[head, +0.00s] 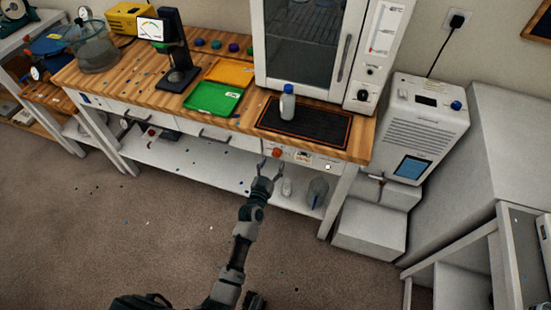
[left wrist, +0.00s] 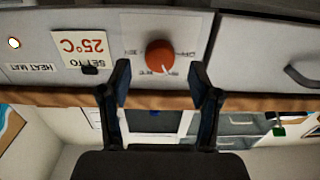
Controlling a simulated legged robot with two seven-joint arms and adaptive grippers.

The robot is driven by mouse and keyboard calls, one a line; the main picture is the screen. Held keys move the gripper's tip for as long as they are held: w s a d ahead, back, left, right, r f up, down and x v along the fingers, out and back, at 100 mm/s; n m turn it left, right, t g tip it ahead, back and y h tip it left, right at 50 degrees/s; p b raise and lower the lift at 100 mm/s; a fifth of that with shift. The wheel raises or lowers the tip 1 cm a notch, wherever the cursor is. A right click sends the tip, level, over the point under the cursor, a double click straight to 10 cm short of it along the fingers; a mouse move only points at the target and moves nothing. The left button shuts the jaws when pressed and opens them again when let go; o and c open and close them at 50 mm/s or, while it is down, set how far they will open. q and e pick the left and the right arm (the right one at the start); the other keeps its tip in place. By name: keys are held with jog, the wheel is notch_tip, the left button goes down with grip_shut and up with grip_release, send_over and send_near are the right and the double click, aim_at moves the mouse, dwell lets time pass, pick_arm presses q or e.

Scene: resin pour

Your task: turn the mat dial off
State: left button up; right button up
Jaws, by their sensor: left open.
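The mat dial is an orange-red round knob (head: 277,152) on the bench's front panel. In the left wrist view, which is upside down, the dial (left wrist: 160,57) sits on a pale plate with small markings. Its white pointer mark is at the knob's lower edge in that picture; the setting is too blurred to read. My left gripper (head: 268,168) is open and empty just in front of the dial. In the left wrist view its fingertips (left wrist: 161,78) lie to either side of the dial, apparently short of it. The black heat mat (head: 327,129) lies on the bench above. My right gripper is out of view.
Beside the dial are a "SET TO 25°C" label (left wrist: 80,48), a "HEAT MAT" label (left wrist: 30,68) and a lit lamp (left wrist: 14,43). A blue-capped bottle (head: 287,104) stands on the mat. A drawer (head: 217,136) adjoins the panel. The floor in front is mostly clear.

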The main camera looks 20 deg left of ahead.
aim_at(276, 156)
pick_arm(q)
jog(key=shift+w, duration=1.65)
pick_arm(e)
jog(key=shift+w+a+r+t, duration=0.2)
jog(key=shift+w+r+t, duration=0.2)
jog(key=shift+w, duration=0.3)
pick_arm(q)
jog(key=shift+c, duration=0.2)
jog(key=c, duration=1.1)
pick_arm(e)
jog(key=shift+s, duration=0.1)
